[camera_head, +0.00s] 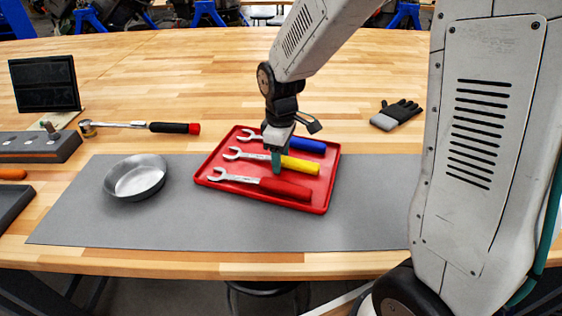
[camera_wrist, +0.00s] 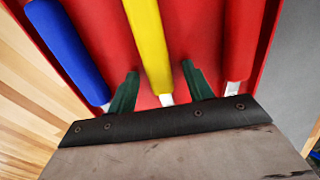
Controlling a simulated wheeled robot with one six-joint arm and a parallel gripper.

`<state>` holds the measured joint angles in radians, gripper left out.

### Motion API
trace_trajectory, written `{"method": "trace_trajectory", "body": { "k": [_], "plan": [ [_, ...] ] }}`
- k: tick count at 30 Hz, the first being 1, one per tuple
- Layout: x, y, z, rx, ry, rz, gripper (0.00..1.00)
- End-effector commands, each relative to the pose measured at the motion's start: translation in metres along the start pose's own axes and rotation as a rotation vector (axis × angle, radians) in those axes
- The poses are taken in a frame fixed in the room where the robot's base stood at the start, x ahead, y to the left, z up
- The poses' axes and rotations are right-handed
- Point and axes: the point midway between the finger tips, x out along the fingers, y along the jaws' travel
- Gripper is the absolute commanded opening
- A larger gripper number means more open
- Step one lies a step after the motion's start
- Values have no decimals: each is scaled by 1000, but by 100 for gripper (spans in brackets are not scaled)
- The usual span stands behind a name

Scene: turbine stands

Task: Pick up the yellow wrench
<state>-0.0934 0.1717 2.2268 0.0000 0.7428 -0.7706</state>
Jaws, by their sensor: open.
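The yellow wrench (camera_head: 300,165) lies in the red tray (camera_head: 318,207), between the blue wrench (camera_head: 302,145) and the red wrench (camera_head: 286,188). Their open metal ends point left in the head view. My gripper (camera_head: 276,160) is over the tray at the yellow wrench, near where its handle meets the metal. In the wrist view my gripper (camera_wrist: 158,88) is open, one green finger on each side of the yellow wrench (camera_wrist: 147,40). The fingers look apart from the handle. The wrench's metal end is mostly hidden by my gripper there. I cannot tell the exact height of the fingertips.
The tray rests on a grey mat (camera_head: 110,225) on a wooden table. A metal bowl (camera_head: 135,178) stands left of the tray. A ratchet (camera_head: 140,126) lies behind the bowl, and a glove (camera_head: 396,113) lies back right. The table behind the tray is mostly clear.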

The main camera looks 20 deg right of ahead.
Motion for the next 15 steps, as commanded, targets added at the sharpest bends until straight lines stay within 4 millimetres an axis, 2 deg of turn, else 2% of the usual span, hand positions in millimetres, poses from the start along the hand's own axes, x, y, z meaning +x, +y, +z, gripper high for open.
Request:
{"method": "trace_trajectory", "body": {
  "k": [4,5,9,10,15],
  "plan": [
    [0,0,0,0,0,0,51],
    [0,0,0,0,0,0,45],
    [0,0,0,0,0,0,6],
    [0,0,0,0,0,0,0],
    [-1,0,0,0,0,0,0]
  ]
}}
